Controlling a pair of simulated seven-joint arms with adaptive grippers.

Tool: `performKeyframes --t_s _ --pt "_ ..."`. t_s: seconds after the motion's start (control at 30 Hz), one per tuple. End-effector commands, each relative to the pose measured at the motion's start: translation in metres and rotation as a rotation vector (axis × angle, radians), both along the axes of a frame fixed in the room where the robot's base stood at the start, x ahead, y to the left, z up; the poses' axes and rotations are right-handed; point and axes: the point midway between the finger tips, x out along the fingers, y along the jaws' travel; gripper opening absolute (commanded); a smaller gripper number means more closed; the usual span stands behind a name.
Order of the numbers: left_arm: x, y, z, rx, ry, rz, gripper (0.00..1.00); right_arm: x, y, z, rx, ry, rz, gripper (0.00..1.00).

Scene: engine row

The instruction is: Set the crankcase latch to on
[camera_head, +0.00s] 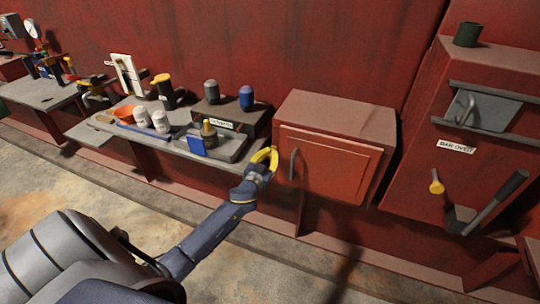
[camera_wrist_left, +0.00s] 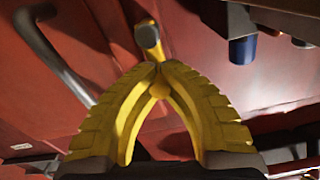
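My left gripper (camera_head: 268,155) has yellow fingers and is in front of the bench's right end, beside the red cabinet (camera_head: 325,165). In the left wrist view its fingertips (camera_wrist_left: 158,66) meet in an arch. A yellow stem with a grey end (camera_wrist_left: 148,38) shows just beyond the tips; I cannot tell whether they touch it. On the bench, a dark labelled block (camera_head: 228,118) stands behind a low unit with a yellow-topped post (camera_head: 208,128) and a blue block (camera_head: 197,146). The label is too small to read, so I cannot say for sure which part is the crankcase latch. My right gripper is not in view.
The cabinet's grey handle (camera_head: 292,163) is close to my left gripper. White jars (camera_head: 141,117), an orange bowl (camera_head: 125,114) and a blue-capped canister (camera_head: 246,97) stand on the bench (camera_head: 97,137). A red oven (camera_head: 455,165) is at right. Floor in front is clear.

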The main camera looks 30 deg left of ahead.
Motion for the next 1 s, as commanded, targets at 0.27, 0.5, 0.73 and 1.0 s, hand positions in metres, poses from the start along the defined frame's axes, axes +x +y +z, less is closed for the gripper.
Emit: performKeyframes --t_s 0.27,0.5,0.73,1.0 --pt "0.002 -0.008 0.002 0.133 0.019 -0.001 0.0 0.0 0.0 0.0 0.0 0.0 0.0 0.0" --pt "0.004 -0.018 -0.001 0.348 0.058 -0.002 0.0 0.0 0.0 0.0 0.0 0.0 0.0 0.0" --pt "0.006 -0.027 -0.005 0.564 0.096 -0.003 0.0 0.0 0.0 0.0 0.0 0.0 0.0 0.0" --pt "0.007 -0.036 -0.013 0.817 0.143 -0.003 0.0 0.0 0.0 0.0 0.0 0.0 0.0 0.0"
